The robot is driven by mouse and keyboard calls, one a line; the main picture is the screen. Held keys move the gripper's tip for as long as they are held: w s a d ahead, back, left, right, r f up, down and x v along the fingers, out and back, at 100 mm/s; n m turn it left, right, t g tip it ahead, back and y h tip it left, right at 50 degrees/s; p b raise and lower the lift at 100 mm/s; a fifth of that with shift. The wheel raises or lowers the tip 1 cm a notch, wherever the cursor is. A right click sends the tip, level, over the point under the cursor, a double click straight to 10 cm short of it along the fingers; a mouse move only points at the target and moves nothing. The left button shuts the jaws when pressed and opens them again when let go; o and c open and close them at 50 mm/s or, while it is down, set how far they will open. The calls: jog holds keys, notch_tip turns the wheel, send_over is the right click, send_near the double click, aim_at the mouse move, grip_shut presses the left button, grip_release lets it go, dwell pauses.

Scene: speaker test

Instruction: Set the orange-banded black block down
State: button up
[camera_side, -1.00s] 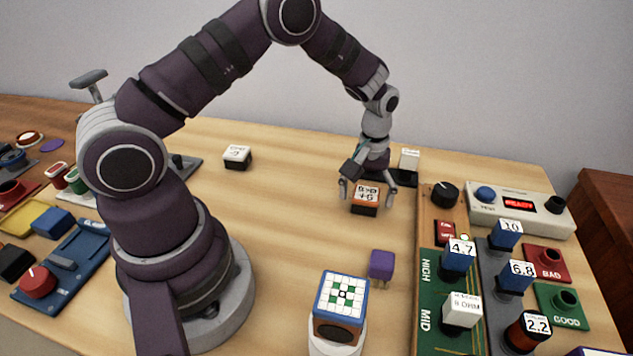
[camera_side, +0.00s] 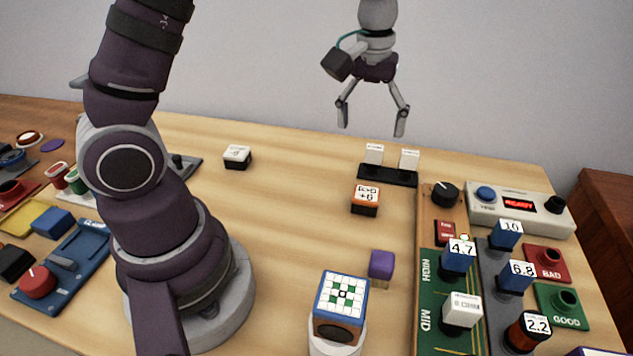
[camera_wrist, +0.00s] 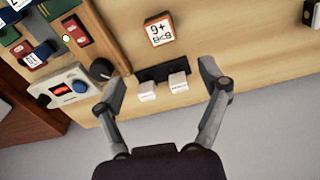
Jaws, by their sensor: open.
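The orange-banded black block (camera_side: 365,201) stands upright on the bare wooden table, its white labelled top facing up. It also shows in the wrist view (camera_wrist: 160,31). My gripper (camera_side: 372,128) is open and empty, raised high above the back of the table and clear of the block. In the wrist view my open fingers (camera_wrist: 168,91) spread on either side of a black holder with two white pieces, with the block beyond them.
The black holder (camera_side: 388,177) with two white pieces stands behind the block. A white-topped black block (camera_side: 237,157) sits to the left, a purple block (camera_side: 381,265) in front. The sorting board (camera_side: 428,290) and tester (camera_side: 530,216) are at right. Table left of the orange-banded block is clear.

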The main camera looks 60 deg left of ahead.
jog(key=s+d+r+m+t, duration=0.1)
jog(key=s+r+m+t, duration=0.1)
jog(key=s+m, duration=0.2)
jog(key=s+r+m+t, duration=0.2)
jog(key=s+r+m, duration=0.1)
jog(key=s, duration=0.6)
jog(key=shift+d+m+t, duration=0.35)
jog(key=shift+m+t, duration=0.05)
